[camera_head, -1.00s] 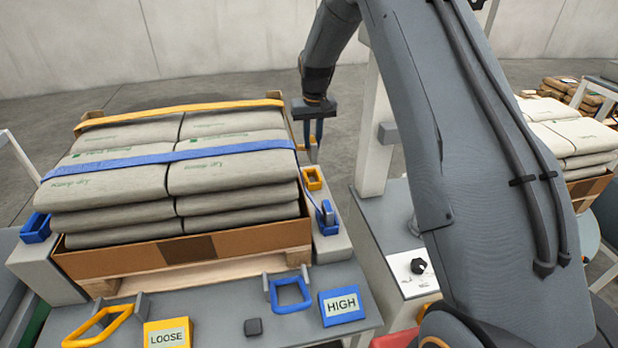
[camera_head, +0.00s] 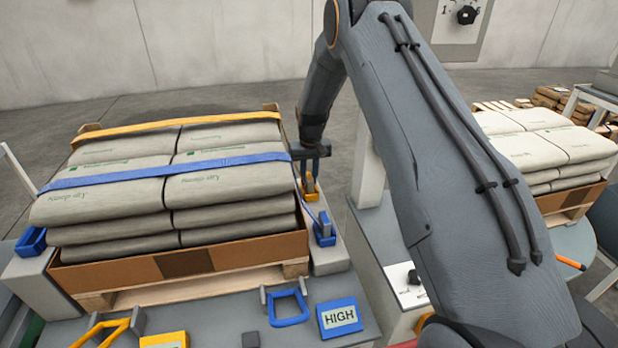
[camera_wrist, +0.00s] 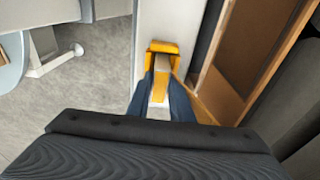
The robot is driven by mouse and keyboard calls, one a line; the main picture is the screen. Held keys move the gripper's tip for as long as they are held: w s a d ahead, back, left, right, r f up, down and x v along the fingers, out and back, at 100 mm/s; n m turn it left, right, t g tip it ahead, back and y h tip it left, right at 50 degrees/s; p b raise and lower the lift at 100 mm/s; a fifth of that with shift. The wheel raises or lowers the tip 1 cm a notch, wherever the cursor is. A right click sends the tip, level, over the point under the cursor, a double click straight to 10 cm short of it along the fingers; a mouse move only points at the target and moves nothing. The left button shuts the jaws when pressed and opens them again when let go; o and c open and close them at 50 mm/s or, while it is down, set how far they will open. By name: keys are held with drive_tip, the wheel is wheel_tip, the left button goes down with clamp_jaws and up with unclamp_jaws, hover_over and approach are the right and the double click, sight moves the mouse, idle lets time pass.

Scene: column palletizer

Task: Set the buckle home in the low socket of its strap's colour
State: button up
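My gripper (camera_head: 313,172) points down at the right side of the pallet load, over the yellow low socket (camera_head: 311,196) on the grey rail. In the wrist view its two dark fingers (camera_wrist: 160,100) are closed on the yellow-strapped buckle (camera_wrist: 158,84). The buckle's pale end meets the yellow socket (camera_wrist: 164,46); how deep it sits I cannot tell. The yellow strap (camera_head: 180,124) crosses the back of the load. The blue strap (camera_head: 170,170) crosses the middle and runs down to the blue socket (camera_head: 324,238), where a blue buckle stands.
Grey sacks (camera_head: 110,208) sit in a cardboard tray (camera_head: 130,268) close left of the gripper. On the front ledge are a blue handle (camera_head: 289,308), a yellow handle (camera_head: 100,335) and a blue HIGH block (camera_head: 339,318). A white post (camera_head: 371,160) stands right of the gripper.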

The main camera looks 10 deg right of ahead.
drive_tip(key=o, duration=0.4)
drive_tip(key=shift+c, duration=0.2)
drive_tip(key=shift+r, duration=0.1)
wheel_tip(320, 180, up, 11)
drive_tip(key=s, duration=0.1)
drive_tip(key=s+d+r, duration=0.3)
drive_tip(key=s+r, duration=0.3)
drive_tip(key=s, duration=0.3)
drive_tip(key=s+d+r+m, duration=0.1)
drive_tip(key=s, duration=1.6)
drive_tip(key=s+d+r+m+g, duration=0.1)
drive_tip(key=s+r, duration=0.1)
drive_tip(key=s, duration=1.4)
drive_tip(key=shift+s+d, duration=0.3)
drive_tip(key=shift+s, duration=0.05)
